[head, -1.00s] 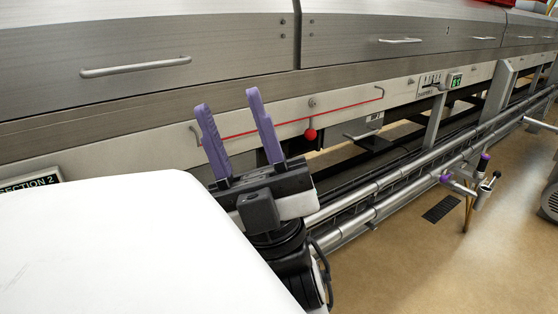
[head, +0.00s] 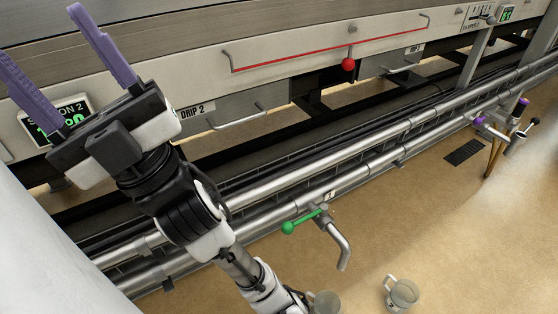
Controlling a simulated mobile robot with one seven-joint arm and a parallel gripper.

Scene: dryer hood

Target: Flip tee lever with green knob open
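The tee lever with the green knob (head: 288,227) sits on a tee on the lower steel pipe, at the lower middle of the head view. Its green handle slants from the knob up to the right. A bent spout (head: 340,245) hangs down beside it. My gripper (head: 47,52) is at the upper left, its two purple fingers wide apart with nothing between them. It is up in front of the machine panel, well to the left of and above the green knob in the picture, apart from it.
Steel pipes (head: 300,175) run diagonally along the machine. A clear cup (head: 402,293) stands on the floor, and another (head: 325,302) is partly behind my arm. A red ball handle (head: 348,64) hangs on the panel. A purple-knobbed valve (head: 500,125) is at right. Floor at lower right is open.

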